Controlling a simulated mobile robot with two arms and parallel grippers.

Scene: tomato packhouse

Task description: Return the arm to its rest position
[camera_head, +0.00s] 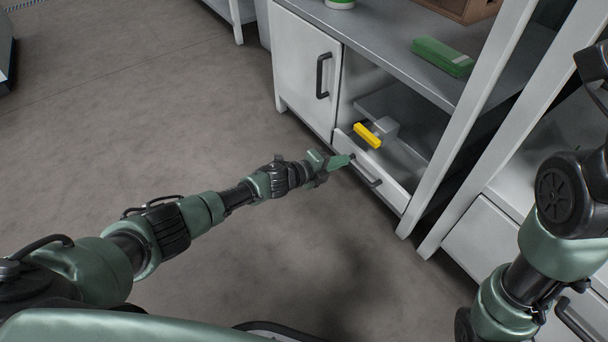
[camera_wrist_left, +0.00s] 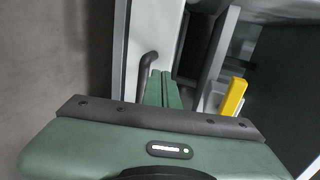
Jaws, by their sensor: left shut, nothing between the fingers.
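My left arm reaches from the lower left across the floor in the head view. Its gripper (camera_head: 343,161) is shut and empty, close to the front of a low drawer (camera_head: 397,193) and near its dark handle (camera_head: 366,174). The wrist view shows the green fingers (camera_wrist_left: 163,88) together beside the handle (camera_wrist_left: 147,66); whether they touch it I cannot tell. My right arm shows at the right edge of the head view, but its gripper is out of view.
A yellow-ended grey object (camera_head: 368,135) sits in the open space behind the drawer front. A cabinet door (camera_head: 305,73) is closed left of it. A green box (camera_head: 442,56) lies on the grey counter (camera_head: 392,50). The floor (camera_head: 150,110) at left is clear.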

